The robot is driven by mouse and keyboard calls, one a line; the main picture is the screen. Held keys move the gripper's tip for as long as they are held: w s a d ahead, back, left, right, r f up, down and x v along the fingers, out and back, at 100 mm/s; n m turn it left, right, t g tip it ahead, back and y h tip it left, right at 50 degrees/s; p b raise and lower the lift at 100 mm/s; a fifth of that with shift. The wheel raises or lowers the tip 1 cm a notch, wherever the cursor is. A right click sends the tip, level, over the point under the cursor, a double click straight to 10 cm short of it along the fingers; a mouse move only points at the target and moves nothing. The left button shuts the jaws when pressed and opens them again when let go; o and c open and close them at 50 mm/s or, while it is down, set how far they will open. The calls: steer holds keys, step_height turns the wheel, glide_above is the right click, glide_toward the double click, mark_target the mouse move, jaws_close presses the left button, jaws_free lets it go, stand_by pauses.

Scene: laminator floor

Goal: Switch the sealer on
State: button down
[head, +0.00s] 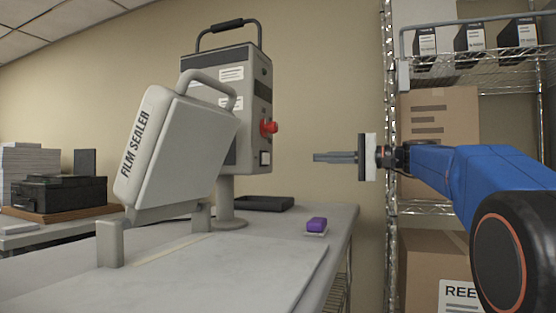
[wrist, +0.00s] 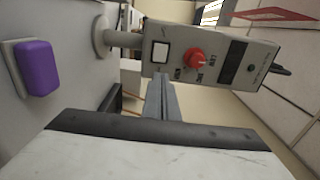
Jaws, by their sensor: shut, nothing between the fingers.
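The film sealer (head: 165,150) stands on the bench at left, its pale lid tilted up. Behind it a grey control box (head: 228,130) is mounted on a post. Its right side carries a red knob (head: 268,127) with a small white square switch (head: 265,158) below. In the wrist view the knob (wrist: 194,60) has printed labels around it, and the white switch (wrist: 160,51) sits beside it in a dark frame. My gripper (head: 318,157) is shut and empty, right of the box and apart from it, about level with the switch. Its fingers (wrist: 158,88) point toward the box.
A purple block (head: 316,224) on a white base sits near the bench's right edge. A black tray (head: 262,203) lies behind the post. A wire shelf (head: 470,70) with boxes stands at right. The air between gripper and box looks clear.

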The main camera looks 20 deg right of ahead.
mark_target(269, 158)
steer(key=x, duration=1.4)
